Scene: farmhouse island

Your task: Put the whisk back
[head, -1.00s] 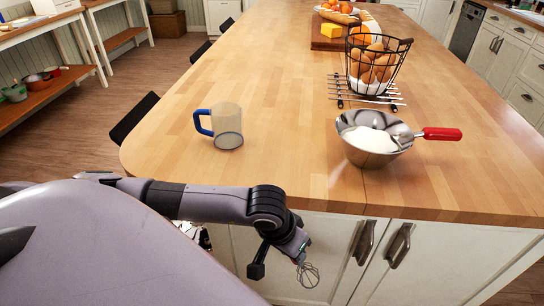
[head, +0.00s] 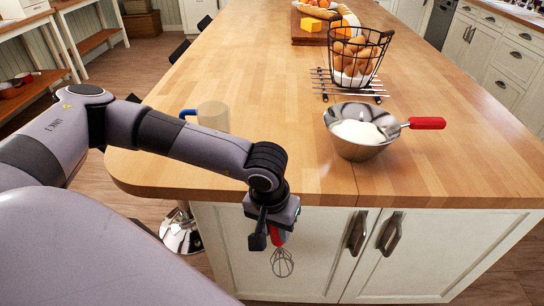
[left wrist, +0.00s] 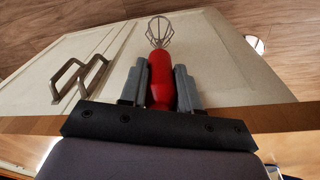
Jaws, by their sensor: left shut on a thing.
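The whisk has a red handle and a wire head. In the head view its wire head (head: 283,262) hangs down in front of the white cabinet doors, below the island's top edge. My left gripper (head: 277,236) is shut on the red handle, which shows between the fingers in the left wrist view (left wrist: 161,78). The wire loops point away from the gripper and touch nothing that I can see. My right gripper is not in view.
A metal bowl (head: 335,127) of white powder with a red-handled tool (head: 427,123) stands near the front edge. A wire basket (head: 382,45) of brown, egg-like things stands on a metal rack (head: 322,84). A mug (head: 213,117) is partly behind my left arm. The wooden top between is clear.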

